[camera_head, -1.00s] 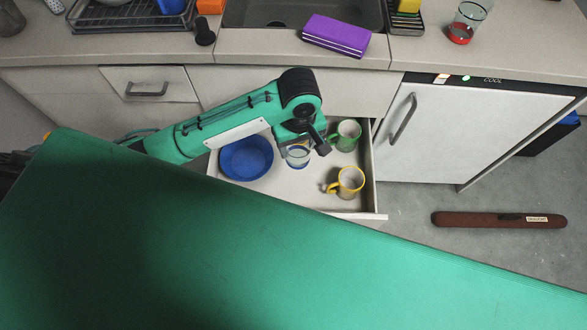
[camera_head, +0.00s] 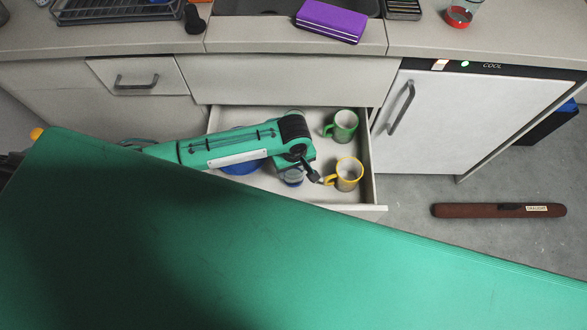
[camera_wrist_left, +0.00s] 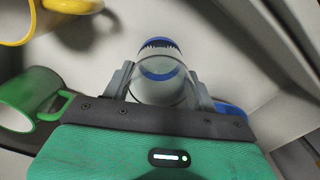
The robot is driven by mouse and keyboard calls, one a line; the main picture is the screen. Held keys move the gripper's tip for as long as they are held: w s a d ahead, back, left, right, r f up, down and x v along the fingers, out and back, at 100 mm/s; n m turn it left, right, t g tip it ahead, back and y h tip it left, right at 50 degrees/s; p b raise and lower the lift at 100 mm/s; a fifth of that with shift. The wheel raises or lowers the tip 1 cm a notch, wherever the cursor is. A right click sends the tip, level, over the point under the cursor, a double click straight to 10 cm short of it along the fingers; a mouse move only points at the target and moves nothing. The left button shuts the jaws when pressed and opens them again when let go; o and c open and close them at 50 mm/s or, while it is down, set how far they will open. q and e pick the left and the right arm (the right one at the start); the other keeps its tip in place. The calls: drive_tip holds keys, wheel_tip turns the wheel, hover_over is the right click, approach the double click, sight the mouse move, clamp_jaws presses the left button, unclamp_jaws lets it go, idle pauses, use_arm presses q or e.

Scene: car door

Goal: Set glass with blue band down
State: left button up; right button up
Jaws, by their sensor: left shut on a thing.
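The glass with blue band (camera_head: 292,178) is clear with a blue band near one end. In the head view it is inside the open drawer (camera_head: 335,199), partly hidden behind my left gripper (camera_head: 302,172). In the left wrist view the glass (camera_wrist_left: 162,75) sits between the two fingers of the left gripper (camera_wrist_left: 160,88), which is shut on it. Whether the glass touches the drawer floor I cannot tell. My right gripper is not in view.
A yellow mug (camera_head: 348,174) stands right of the glass and a green mug (camera_head: 342,126) stands farther back. A blue bowl (camera_head: 240,168) lies to the left, mostly hidden under my arm. The large green panel (camera_head: 250,260) covers the foreground.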

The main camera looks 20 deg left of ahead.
use_arm(q)
drive_tip(key=shift+f, duration=0.55)
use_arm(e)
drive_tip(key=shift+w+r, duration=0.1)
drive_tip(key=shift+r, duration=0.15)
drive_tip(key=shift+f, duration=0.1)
use_arm(q)
drive_tip(key=o, duration=1.1)
drive_tip(key=shift+f, duration=0.1)
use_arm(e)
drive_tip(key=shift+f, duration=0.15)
use_arm(q)
wheel_tip(320, 180, up, 2)
drive_tip(key=shift+r, duration=0.2)
wheel_tip(320, 180, up, 10)
drive_tip(key=shift+f+p, duration=0.1)
drive_tip(key=shift+p, duration=0.75)
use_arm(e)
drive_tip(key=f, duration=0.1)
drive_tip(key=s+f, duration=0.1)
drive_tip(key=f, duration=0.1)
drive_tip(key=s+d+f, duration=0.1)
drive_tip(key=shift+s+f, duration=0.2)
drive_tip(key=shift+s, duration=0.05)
